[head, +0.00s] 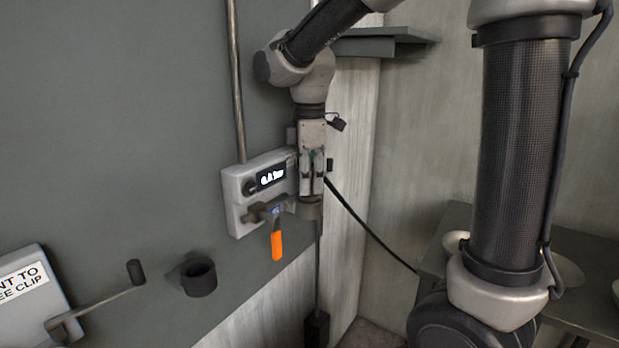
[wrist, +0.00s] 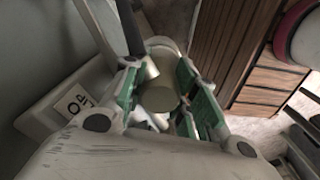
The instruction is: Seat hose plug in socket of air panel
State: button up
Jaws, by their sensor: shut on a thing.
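My gripper (head: 312,188) points down right above this socket, shut on the hose plug. The plug is mostly hidden by the fingers in the head view. The wrist view shows a metallic piece of the plug (wrist: 149,68) between the green finger pads (wrist: 158,88), over a pale round part. I cannot tell whether plug and socket touch.
The black hose (head: 365,227) runs from my gripper down to the right. A vertical pipe (head: 237,80) rises above the panel. A crank (head: 110,300) and a dark round cup (head: 199,277) stick out at lower left. A dark table (head: 455,225) stands right.

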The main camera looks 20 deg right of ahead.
jog(key=shift+f, duration=0.1)
jog(key=o, duration=1.2)
jog(key=shift+c, duration=0.2)
notch_tip(320, 180, up, 12)
